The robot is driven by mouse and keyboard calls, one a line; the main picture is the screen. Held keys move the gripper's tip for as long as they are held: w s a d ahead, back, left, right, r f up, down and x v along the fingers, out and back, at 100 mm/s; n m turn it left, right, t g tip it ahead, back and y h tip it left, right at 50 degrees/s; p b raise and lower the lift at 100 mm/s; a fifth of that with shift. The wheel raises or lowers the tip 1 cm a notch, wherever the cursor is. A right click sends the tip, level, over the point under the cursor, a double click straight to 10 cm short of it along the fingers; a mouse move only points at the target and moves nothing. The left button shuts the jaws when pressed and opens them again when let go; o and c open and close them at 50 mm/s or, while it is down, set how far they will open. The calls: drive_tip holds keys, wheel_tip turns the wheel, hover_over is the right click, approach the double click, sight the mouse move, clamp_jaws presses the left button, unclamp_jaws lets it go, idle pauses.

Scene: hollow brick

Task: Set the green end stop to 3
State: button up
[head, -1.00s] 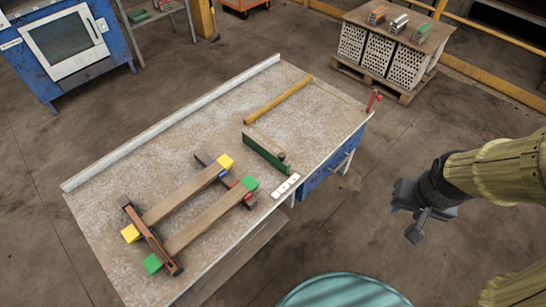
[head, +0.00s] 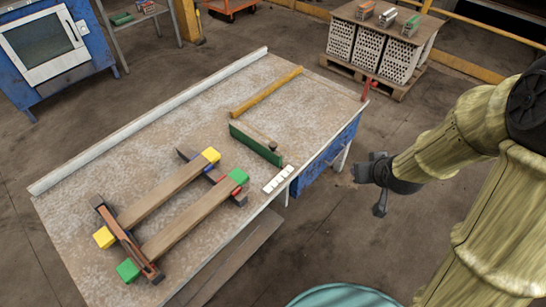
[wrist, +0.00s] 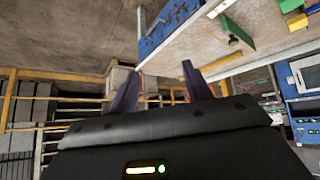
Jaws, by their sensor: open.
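A long green board (head: 256,145) with a dark knob at its right end stands on the workbench (head: 95,175). It also shows in the wrist view (wrist: 236,31). Two wooden bars lie left of it; one has green end blocks (head: 238,176) (head: 128,271), the other yellow ones. I cannot tell which green part is the end stop. A strip of white tiles (head: 279,180) lies by the bench's front edge; its markings are too small to read. My gripper (head: 372,188) is open and empty, off the bench's right side. Its spread fingers show in the wrist view (wrist: 160,90).
A yellowish wooden bar (head: 267,92) lies at the bench's back, and a red clamp (head: 368,88) is at its right corner. A pallet of hollow bricks (head: 375,50) stands behind. A blue machine (head: 45,50) is at the far left. Floor right of the bench is clear.

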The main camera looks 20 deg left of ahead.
drive_tip(key=w+a+f+n+t+y+b, duration=0.3)
drive_tip(key=w+a+f+y+b, duration=0.2)
drive_tip(key=a+f+b, duration=0.6)
drive_tip(key=n+t+y+b, duration=0.1)
drive_tip(key=t+y+b, duration=0.1)
drive_tip(key=y+b, duration=0.6)
approach(275, 148)
drive_tip(key=s+d+r+h+b, duration=0.1)
drive_tip(key=s+d+h+b, duration=0.1)
drive_tip(key=s, duration=0.3)
drive_tip(key=shift+d+r, duration=0.25)
drive_tip(key=shift+d, duration=0.45)
drive_tip(key=shift+w, duration=0.1)
drive_tip(key=b+x, duration=0.2)
drive_tip(key=x, duration=1.5)
drive_tip(key=shift+w+f+b, duration=0.1)
drive_tip(key=shift+w+b, duration=0.15)
drive_tip(key=shift+b, duration=0.05)
drive_tip(key=shift+c, duration=0.2)
